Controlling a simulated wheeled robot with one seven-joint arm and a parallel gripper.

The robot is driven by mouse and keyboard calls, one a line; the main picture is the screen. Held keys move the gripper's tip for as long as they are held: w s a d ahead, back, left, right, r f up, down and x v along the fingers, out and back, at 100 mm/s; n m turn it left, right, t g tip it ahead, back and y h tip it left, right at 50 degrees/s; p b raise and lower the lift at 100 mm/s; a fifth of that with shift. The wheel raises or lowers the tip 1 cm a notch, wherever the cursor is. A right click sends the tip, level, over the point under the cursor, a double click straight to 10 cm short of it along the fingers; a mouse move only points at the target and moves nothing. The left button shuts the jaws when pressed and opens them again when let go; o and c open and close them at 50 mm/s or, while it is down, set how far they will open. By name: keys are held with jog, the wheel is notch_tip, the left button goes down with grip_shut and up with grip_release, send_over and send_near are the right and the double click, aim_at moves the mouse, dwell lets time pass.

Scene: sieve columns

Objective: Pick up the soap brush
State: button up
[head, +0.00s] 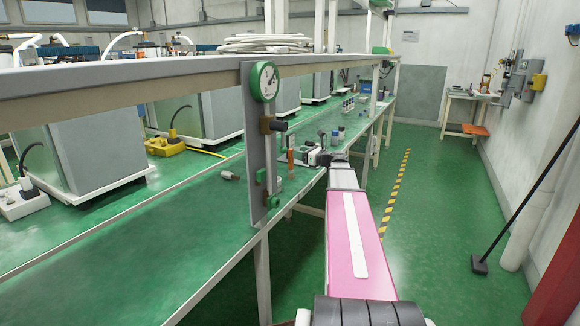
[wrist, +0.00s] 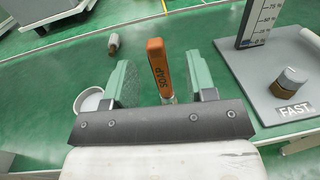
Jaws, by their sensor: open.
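The soap brush (wrist: 157,60) shows in the wrist view as an orange upright handle marked SOAP, with a paler lower part. My gripper (wrist: 160,78) is open, with one green finger to the left of the handle and one to the right. Gaps show on both sides of the handle. The brush's lower end is hidden behind the gripper's dark bar. In the head view, a small orange upright piece (head: 290,162), likely the same brush, stands on the green bench just left of my gripper (head: 312,157).
A white round dish (wrist: 88,101) sits left of the left finger. A small bottle-like item (wrist: 113,44) lies farther back. A grey panel marked FAST (wrist: 265,105) with a brown-grey knob (wrist: 290,83) is at right. In the head view, a gauge post (head: 257,150) stands at the bench edge.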

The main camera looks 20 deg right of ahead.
jog(key=x, duration=0.6)
jog(key=shift+w+a+f, duration=0.15)
jog(key=shift+a+f, duration=0.25)
jog(key=shift+a, duration=0.05)
grip_shut()
